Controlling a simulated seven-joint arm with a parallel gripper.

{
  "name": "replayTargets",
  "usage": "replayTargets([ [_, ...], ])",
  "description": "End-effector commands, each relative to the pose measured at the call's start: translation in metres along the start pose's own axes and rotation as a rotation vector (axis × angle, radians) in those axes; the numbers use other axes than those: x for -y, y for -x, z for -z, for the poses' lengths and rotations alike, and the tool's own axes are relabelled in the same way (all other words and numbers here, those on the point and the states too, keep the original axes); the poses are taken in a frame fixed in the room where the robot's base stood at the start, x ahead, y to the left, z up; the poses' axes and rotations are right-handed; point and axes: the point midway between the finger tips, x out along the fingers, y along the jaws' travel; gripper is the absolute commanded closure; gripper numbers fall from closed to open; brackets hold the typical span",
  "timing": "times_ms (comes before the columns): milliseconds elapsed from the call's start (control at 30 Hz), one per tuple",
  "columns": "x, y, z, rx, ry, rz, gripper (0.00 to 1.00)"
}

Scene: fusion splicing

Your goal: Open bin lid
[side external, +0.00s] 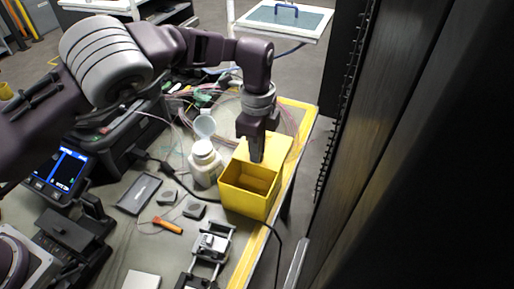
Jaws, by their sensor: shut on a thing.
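A yellow bin (246,199) stands near the right edge of the workbench, its inside visible and empty as far as I can see. Its yellow lid (274,150) is raised and tilted back behind the opening. My gripper (256,158) points down at the rear of the opening, shut on the lid near its front. The exact contact between fingers and lid is too small to see clearly.
A white bottle (204,168) with its cap flipped up stands just left of the bin. A black cable runs in front of the bin. Grey blocks (194,210), an orange-handled tool (168,226) and a dark tray (139,195) lie to the left. A dark rack is at the right.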

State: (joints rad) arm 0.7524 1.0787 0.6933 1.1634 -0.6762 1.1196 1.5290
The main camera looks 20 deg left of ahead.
Motion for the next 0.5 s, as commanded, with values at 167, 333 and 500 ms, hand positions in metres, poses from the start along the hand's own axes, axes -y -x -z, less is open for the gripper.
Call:
replayTargets([
  [167, 0.014, 0.000, 0.000, -0.002, -0.002, 0.001, 1.00],
  [333, 0.020, 0.000, 0.000, -0.001, 0.000, 0.001, 1.00],
  [500, 0.020, 0.000, 0.000, -0.001, 0.001, 0.001, 1.00],
])
